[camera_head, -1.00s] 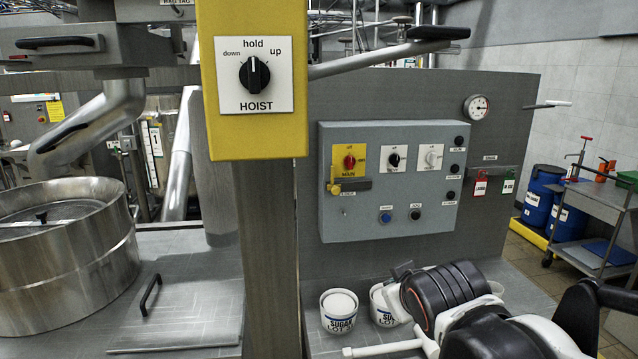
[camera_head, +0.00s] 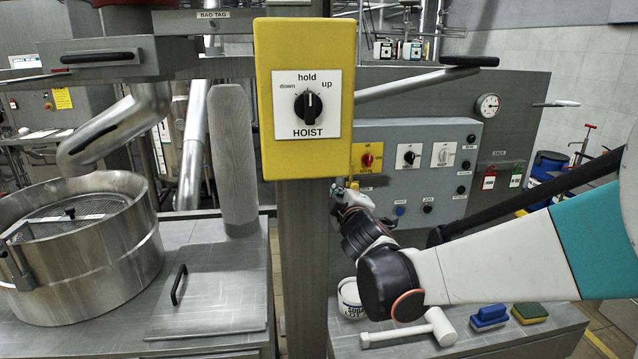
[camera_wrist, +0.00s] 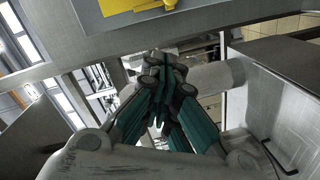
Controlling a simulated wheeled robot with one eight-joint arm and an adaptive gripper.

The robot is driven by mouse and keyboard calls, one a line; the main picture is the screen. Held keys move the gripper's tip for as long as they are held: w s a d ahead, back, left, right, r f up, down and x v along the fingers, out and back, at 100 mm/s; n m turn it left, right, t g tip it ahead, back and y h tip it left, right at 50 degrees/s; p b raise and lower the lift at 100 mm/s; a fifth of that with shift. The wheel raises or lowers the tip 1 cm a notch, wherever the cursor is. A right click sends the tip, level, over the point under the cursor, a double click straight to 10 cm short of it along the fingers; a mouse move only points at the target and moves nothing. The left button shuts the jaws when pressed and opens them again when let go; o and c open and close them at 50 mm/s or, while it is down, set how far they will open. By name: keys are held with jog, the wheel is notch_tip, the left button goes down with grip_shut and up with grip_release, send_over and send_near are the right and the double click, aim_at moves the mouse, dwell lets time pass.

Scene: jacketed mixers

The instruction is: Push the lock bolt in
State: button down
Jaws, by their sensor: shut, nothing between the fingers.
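The grey control panel (camera_head: 440,150) stands behind the yellow hoist post. Its yellow MAIN plate (camera_head: 358,152) carries a red knob (camera_head: 367,160). The lock bolt below that knob is hidden or too small to make out in the head view, behind the post and my gripper. My gripper (camera_head: 338,190) is just below and left of the red knob, partly beside the post. In the wrist view my gripper's teal fingers (camera_wrist: 163,72) are closed together and empty. The yellow plate (camera_wrist: 125,5) shows at the top edge there, beyond the fingertips. Contact cannot be told.
The yellow hoist box (camera_head: 305,60) and its post (camera_head: 302,250) stand close left of my gripper. A white mallet (camera_head: 405,332), blue brush (camera_head: 488,318), sponge (camera_head: 530,312) and sugar tub (camera_head: 350,300) are on the bench below. A steel vessel (camera_head: 90,260) is at left.

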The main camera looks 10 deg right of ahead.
jog(key=shift+w+a, duration=0.1)
jog(key=shift+a, duration=0.05)
jog(key=b, duration=0.1)
send_near(346, 186)
jog(key=w+a+r, duration=0.3)
jog(key=a, duration=0.2)
jog(key=shift+w+d+f+b, duration=0.1)
jog(key=shift+w+d+f, duration=0.15)
jog(key=shift+d, duration=0.4)
jog(key=shift+w+d+f+b, duration=0.1)
jog(key=shift+w+d+f, duration=0.15)
jog(key=shift+d, duration=0.35)
jog(key=shift+w+d+f+b, duration=0.1)
jog(key=shift+w+d+f, duration=0.15)
jog(key=shift+d, duration=0.4)
